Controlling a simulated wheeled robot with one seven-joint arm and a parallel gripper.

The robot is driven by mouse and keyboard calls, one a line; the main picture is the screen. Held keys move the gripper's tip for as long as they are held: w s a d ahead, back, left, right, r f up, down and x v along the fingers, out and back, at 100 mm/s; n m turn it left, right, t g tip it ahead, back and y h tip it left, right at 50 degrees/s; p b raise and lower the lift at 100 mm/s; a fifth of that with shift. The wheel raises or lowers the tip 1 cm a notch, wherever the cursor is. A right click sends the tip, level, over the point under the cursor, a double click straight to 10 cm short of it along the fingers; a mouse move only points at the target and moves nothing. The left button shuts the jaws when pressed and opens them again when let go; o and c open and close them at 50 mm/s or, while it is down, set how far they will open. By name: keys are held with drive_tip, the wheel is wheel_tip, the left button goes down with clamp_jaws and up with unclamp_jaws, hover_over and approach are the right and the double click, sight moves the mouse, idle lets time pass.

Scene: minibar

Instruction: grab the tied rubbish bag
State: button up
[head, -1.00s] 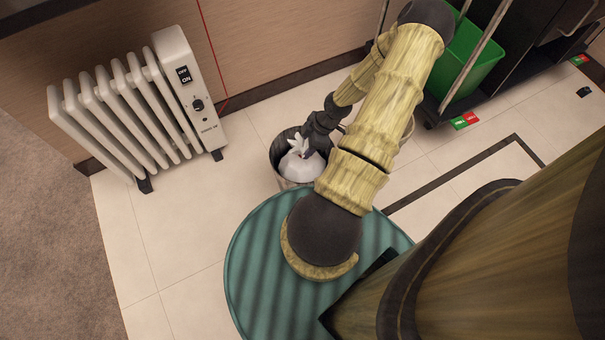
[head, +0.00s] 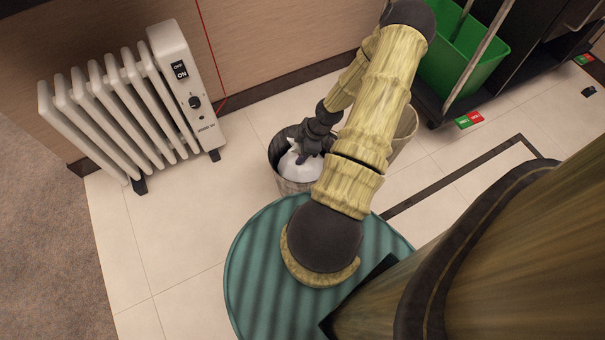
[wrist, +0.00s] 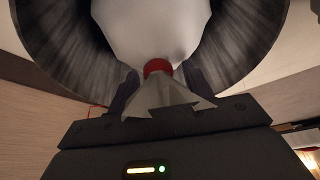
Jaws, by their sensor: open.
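The tied rubbish bag (head: 299,166) is white and sits inside a round grey bin (head: 297,185). In the wrist view the bag (wrist: 150,30) has a red tie (wrist: 157,67) around its neck, with the gathered top flaring out below the tie. My gripper (head: 311,155) is at the bin's mouth, over the top of the bag. In the wrist view my gripper (wrist: 163,95) is open, with one finger on each side of the flared top just beyond the tie. Whether the fingers touch the bag I cannot tell.
A second, beige bin (head: 404,135) stands right of the grey one, partly behind my arm. A white radiator (head: 135,105) stands at the left by the wall. A cart with a green bucket (head: 462,60) is at the upper right. Floor between radiator and bin is clear.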

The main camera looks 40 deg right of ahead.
clamp_jaws()
drive_tip(key=shift+s, duration=0.1)
idle(0.3)
wheel_tip(320, 180, up, 18)
drive_tip(key=p, duration=1)
drive_tip(key=shift+p, duration=0.35)
drive_tip(key=shift+r, duration=0.1)
wheel_tip(320, 180, up, 6)
drive_tip(key=p, duration=0.6)
drive_tip(key=shift+r+p, duration=0.25)
drive_tip(key=shift+p, duration=0.05)
